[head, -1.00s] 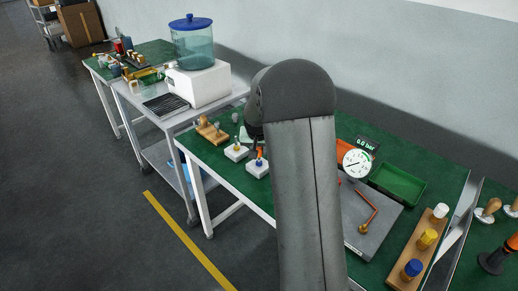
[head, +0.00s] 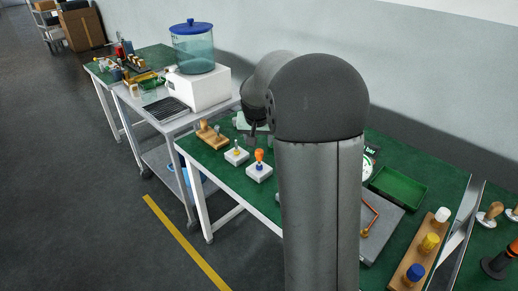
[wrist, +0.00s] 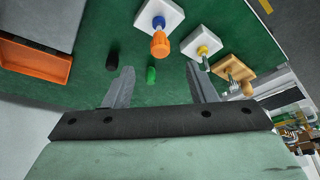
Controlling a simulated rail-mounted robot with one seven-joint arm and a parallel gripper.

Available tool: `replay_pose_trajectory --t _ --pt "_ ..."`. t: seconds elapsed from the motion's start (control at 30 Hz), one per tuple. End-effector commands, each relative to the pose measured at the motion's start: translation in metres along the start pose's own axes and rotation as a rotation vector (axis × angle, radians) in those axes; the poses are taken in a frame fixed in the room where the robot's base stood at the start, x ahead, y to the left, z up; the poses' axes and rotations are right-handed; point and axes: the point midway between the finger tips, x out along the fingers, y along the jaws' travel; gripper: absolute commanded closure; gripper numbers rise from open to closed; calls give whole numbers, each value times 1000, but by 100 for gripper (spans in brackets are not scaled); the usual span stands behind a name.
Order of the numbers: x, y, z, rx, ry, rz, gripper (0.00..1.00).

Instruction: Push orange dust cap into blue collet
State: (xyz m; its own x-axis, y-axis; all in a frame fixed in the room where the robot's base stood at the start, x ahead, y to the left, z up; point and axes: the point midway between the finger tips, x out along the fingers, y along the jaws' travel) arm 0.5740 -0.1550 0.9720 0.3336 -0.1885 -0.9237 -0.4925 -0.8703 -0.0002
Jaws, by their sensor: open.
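The orange dust cap (head: 259,154) sits upright on top of the blue collet (head: 259,166), which stands in a white block (head: 254,177) near the table's front edge. In the wrist view the orange cap (wrist: 160,44) lines up with the blue collet (wrist: 159,21); how deep it sits I cannot tell. My gripper (wrist: 160,68) is open and empty, its fingers apart and clear of the cap. In the head view my gripper is partly hidden by my arm, behind and above the cap.
A second white block (head: 236,157) with a yellow collet stands left of it, then a wooden holder (head: 211,136). An orange tray (wrist: 35,52) lies at the left of the wrist view.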

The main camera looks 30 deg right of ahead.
Motion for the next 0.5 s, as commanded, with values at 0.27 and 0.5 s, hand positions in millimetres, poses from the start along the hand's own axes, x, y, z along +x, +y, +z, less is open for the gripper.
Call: replay_pose_trajectory --t 0.27,0.5 --pt "-59 0 -1 1 3 -1 49" --pt "-78 0 0 0 1 0 49"
